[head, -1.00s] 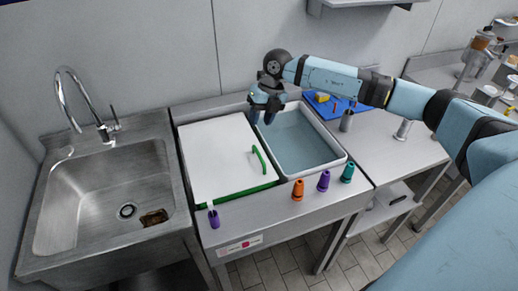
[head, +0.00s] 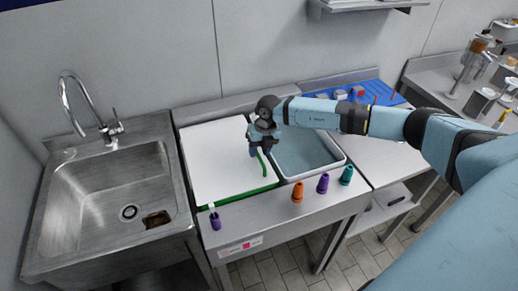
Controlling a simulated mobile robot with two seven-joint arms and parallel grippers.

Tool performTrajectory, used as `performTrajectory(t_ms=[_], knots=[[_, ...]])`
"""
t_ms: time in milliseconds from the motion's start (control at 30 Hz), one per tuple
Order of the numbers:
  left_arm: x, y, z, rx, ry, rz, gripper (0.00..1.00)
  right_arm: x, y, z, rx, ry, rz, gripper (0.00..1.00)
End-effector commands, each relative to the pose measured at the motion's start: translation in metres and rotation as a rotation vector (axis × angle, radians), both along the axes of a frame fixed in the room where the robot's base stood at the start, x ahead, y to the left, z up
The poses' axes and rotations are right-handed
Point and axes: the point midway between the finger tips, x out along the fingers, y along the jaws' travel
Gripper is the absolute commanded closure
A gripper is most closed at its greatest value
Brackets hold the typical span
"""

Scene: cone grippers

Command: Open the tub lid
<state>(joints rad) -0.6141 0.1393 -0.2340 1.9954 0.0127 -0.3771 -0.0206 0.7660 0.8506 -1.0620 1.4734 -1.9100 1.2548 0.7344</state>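The white tub lid (head: 215,165) lies flat on the steel counter, with a green front edge and a green handle (head: 262,165) near its right side. Right of the lid is a white-rimmed tub (head: 318,172) with a blue-grey inside. My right gripper (head: 260,152) is over the lid's right edge, at the far end of the handle. Its two fingers look apart, with nothing seen held between them. The gripper hides the far part of the handle, and I cannot tell whether it touches it. My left gripper is out of view.
Orange (head: 297,192), purple (head: 322,184) and teal (head: 347,176) cones stand along the front ledge. Another purple cone (head: 215,221) stands at the lid's front left corner. A steel sink (head: 105,200) is at left. A blue tray (head: 375,92) with small items is at the back right.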

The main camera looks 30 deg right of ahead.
Motion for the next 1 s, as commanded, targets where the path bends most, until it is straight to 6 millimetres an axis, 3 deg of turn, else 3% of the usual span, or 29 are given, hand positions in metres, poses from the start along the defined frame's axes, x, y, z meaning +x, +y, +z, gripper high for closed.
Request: performTrajectory(t_ms=[300,467,500,767,1000], knots=[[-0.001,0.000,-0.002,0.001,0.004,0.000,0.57,0.000,0.001,-0.003,0.000,0.000,0.001,0.62],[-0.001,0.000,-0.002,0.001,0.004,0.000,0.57,0.000,0.001,-0.003,0.000,0.000,0.001,0.99],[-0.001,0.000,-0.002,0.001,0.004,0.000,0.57,0.000,0.001,-0.003,0.000,0.000,0.001,1.00],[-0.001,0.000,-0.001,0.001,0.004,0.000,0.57,0.001,0.001,0.000,0.000,0.000,0.000,1.00],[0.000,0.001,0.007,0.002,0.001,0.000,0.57,0.006,0.006,0.021,0.002,-0.002,0.002,1.00]])
